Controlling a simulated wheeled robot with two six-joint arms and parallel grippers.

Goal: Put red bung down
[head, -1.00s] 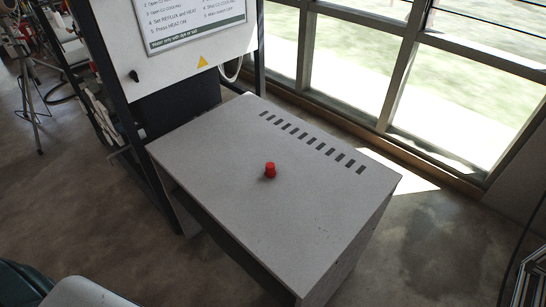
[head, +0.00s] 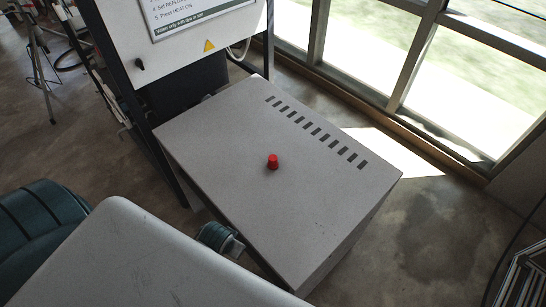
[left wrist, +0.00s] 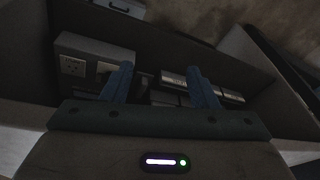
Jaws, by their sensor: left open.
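The red bung (head: 272,162) stands upright on the flat grey top of a cabinet (head: 225,130), near its middle. Nothing touches the bung. In the left wrist view my left gripper (left wrist: 160,72) is open, its two blue fingers spread with nothing between them. It faces a dark, box-like interior with pale blocks and a socket-like plate. The bung is not in the left wrist view. In the head view my left arm reaches in at the lower left, by the cabinet's near side. Its fingers are not visible there. My right gripper is in neither view.
A row of dark vent slots (head: 315,131) runs along the cabinet top's window side. A framed panel with a sign (head: 200,12) and warning triangle stands behind. A tripod (head: 40,70) is at the far left. The top around the bung is clear.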

